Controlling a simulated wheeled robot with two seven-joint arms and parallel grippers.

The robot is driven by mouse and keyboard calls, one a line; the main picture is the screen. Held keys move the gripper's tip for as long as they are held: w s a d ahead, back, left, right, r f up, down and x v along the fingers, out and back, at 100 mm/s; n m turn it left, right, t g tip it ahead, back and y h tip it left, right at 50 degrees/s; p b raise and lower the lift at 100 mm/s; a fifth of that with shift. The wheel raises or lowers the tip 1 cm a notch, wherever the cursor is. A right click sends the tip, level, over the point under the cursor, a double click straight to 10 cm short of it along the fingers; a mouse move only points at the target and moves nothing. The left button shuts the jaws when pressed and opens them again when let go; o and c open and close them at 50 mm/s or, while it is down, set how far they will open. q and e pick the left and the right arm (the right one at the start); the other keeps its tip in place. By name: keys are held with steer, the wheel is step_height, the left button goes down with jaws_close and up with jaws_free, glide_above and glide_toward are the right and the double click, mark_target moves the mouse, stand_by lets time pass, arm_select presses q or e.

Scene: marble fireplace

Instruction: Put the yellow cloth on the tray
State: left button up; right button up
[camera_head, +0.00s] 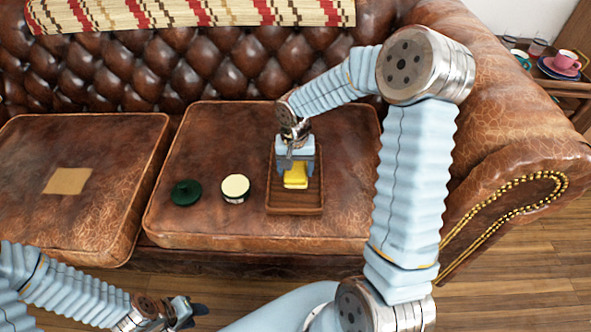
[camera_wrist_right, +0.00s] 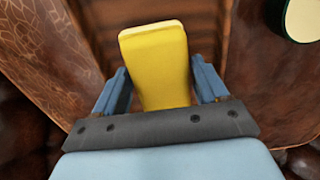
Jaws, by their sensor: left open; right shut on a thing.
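The yellow cloth (camera_head: 296,178) is a small folded pad, seen in the head view over the wooden tray (camera_head: 294,210) on the right seat cushion. My right gripper (camera_head: 295,168) points down over the tray and is shut on the cloth. In the right wrist view the cloth (camera_wrist_right: 158,62) sticks out between the two blue fingers. Whether the cloth touches the tray floor I cannot tell. My left gripper (camera_head: 197,312) is open and empty at the bottom left, in front of the sofa.
A dark green lid (camera_head: 186,192) and a cream-topped jar (camera_head: 235,187) stand left of the tray. A tan square (camera_head: 67,181) lies on the left cushion. The sofa's back (camera_head: 210,65) rises behind. A side table at the right holds a pink cup (camera_head: 566,60).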

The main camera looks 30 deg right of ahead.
mark_target(295, 167)
steer(key=shift+f, duration=0.6)
steer(key=shift+f, duration=0.2)
steer(key=o, duration=0.9)
steer(key=shift+o, duration=0.2)
steer(key=shift+r, duration=0.15)
step_height(295, 167, up, 12)
steer(key=shift+p, duration=0.35)
